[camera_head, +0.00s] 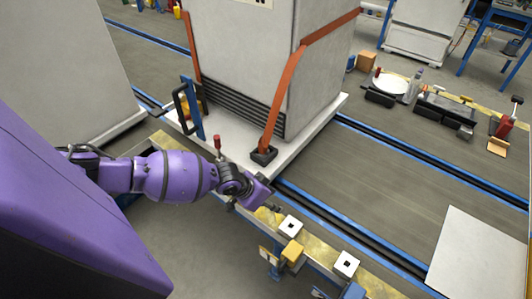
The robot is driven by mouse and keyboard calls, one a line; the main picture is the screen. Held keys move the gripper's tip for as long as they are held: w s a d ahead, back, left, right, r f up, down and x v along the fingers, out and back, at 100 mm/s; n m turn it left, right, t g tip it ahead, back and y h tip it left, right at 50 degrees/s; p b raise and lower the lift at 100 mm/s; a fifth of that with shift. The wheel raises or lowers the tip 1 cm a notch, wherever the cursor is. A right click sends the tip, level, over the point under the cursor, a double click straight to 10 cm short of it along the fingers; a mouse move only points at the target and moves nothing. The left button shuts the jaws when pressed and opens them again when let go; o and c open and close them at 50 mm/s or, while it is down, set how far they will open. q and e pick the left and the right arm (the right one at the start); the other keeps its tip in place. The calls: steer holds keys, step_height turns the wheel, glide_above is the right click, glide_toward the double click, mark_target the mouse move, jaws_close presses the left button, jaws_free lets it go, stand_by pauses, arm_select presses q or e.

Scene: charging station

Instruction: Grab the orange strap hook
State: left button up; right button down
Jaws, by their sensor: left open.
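An orange strap (275,108) runs down the front corner of the tall grey cabinet (241,45) to a black hook (263,156) at its lower end. The hook sits on the pale base plate near its front edge. My left arm reaches in from the left, and my left gripper (274,206) is just in front of and below the hook, apart from it. It is open, with nothing seen between its small dark fingers. A second orange strap (193,50) runs down the cabinet's left side. My right gripper is not in view.
A red-topped lever (217,144) stands close behind my left wrist. A blue post with a black handle (190,108) is at the plate's left. A yellow-edged rail with white square plates (290,226) runs along the front. The conveyor (390,180) at right is mostly clear.

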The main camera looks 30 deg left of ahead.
arm_select(q)
steer(key=shift+n+y, duration=0.7)
steer(key=shift+y, duration=0.2)
steer(key=w+a+r, duration=0.2)
steer(key=a, duration=0.1)
steer(key=w+a+r, duration=0.2)
steer(key=w+a, duration=0.1)
steer(key=w+a+r+b, duration=0.1)
steer(key=w+a+r, duration=0.1)
steer(key=w+a, duration=0.1)
steer(key=shift+w+a, duration=0.1)
steer(key=n, duration=0.1)
glide_toward(261, 142)
step_height(261, 142, down, 4)
steer(key=shift+w+d+t+y+b, duration=0.4)
steer(key=shift+w+t+y+b, duration=0.1)
steer(key=shift+w+b, duration=0.1)
steer(key=x, duration=0.6)
steer(key=shift+d+f+b, duration=0.1)
steer(key=shift+f+b, duration=0.05)
steer(key=shift+b, duration=0.25)
steer(key=shift+w+f, duration=0.15)
steer(key=c, duration=1)
jaws_close()
